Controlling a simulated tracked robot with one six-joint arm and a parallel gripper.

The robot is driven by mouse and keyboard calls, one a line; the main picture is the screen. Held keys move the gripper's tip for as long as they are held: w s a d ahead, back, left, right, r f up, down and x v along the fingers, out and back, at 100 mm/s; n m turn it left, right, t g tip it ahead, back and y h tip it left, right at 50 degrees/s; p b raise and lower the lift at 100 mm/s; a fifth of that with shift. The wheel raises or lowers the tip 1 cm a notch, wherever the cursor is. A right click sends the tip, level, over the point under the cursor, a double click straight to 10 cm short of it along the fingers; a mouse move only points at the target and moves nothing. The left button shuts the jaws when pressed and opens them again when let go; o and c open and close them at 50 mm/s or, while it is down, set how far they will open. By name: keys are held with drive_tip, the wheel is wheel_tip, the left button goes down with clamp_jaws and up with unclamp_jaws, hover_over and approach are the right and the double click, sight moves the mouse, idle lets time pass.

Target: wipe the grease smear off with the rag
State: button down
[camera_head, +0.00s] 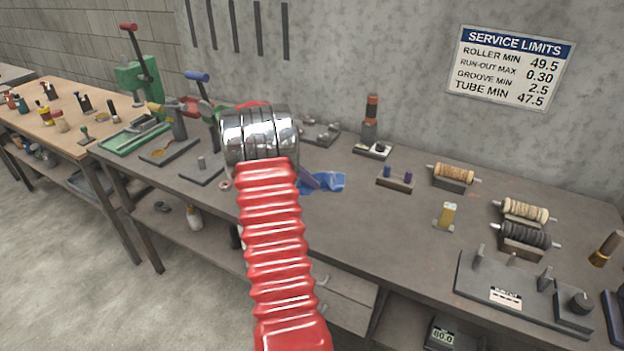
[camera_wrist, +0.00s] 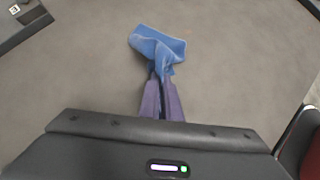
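The blue rag (camera_wrist: 158,45) is pinched between the purple fingers of my gripper (camera_wrist: 161,88) in the wrist view, its loose end spreading beyond the tips over the grey bench top. In the head view the rag (camera_head: 325,182) shows just right of my red arm, with a bit of a purple finger (camera_head: 310,180) beside it. Whether the rag touches the bench I cannot tell. I cannot make out a grease smear for certain in either view; part of the bench is hidden behind my arm.
The grey bench (camera_head: 350,225) is clear in front of the rag. To the right stand a small block with blue and purple pegs (camera_head: 396,178), spools (camera_head: 453,175) and a grey fixture (camera_head: 520,292). A green press (camera_head: 140,80) and trays (camera_head: 135,137) are at left.

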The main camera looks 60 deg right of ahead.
drive_tip(key=shift+s+a, duration=0.1)
drive_tip(key=shift+a, duration=1)
drive_tip(key=shift+w+a, duration=0.2)
drive_tip(key=shift+a, duration=3)
drive_tip(key=shift+w+a, duration=0.15)
drive_tip(key=shift+a, duration=3)
wheel_tip(320, 180, up, 11)
drive_tip(key=shift+d, duration=0.15)
